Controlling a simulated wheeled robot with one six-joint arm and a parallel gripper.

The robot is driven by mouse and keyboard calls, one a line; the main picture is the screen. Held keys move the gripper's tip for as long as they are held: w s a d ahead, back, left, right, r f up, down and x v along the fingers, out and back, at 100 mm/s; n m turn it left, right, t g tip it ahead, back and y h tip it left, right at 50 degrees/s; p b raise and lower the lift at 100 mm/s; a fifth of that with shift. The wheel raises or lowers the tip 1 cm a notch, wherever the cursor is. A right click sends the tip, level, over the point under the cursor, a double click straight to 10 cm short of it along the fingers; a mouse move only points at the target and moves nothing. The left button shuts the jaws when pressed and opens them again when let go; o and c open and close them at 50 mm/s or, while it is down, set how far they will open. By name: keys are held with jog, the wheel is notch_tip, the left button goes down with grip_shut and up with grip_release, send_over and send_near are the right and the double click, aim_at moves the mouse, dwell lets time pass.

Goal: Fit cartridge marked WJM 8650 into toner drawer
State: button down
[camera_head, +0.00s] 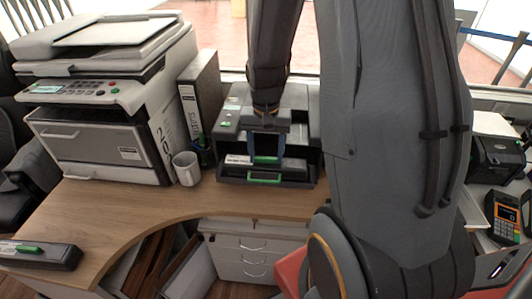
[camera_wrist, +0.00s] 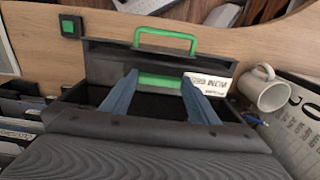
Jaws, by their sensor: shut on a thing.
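A dark cartridge with a green grip and a white label (camera_head: 238,160) is at the open toner drawer (camera_head: 297,182) of the dark printer. In the wrist view its label (camera_wrist: 212,86) is upside down and too blurred to read surely. My gripper (camera_head: 266,156) has its blue fingers shut on the cartridge's green grip; the wrist view shows this too (camera_wrist: 160,80). The drawer's front with its green handle (camera_wrist: 165,38) is just beyond the cartridge. Whether the cartridge is fully seated I cannot tell. A second dark cartridge (camera_head: 62,258) with a green grip lies at the desk's left front.
A large printer (camera_head: 100,145) stands on the left. A white mug (camera_head: 187,169) and an upright binder (camera_head: 201,95) stand beside the toner drawer's printer; the mug (camera_wrist: 262,90) is close in the wrist view. The wooden desk (camera_head: 130,215) is clear in front.

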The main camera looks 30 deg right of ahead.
aim_at(266, 158)
jog(key=shift+f, duration=0.15)
jog(key=c, duration=0.7)
grip_release()
notch_tip(266, 158, up, 12)
jog(key=b, duration=0.2)
jog(key=s+a+f+n+t, duration=0.1)
jog(key=s+a+f+n, duration=0.5)
jog(key=s+a, duration=0.2)
jog(key=shift+a+f+n, duration=0.15)
jog(key=shift+a+n, duration=0.25)
jog(key=shift+a, duration=0.2)
jog(key=shift+s, duration=0.1)
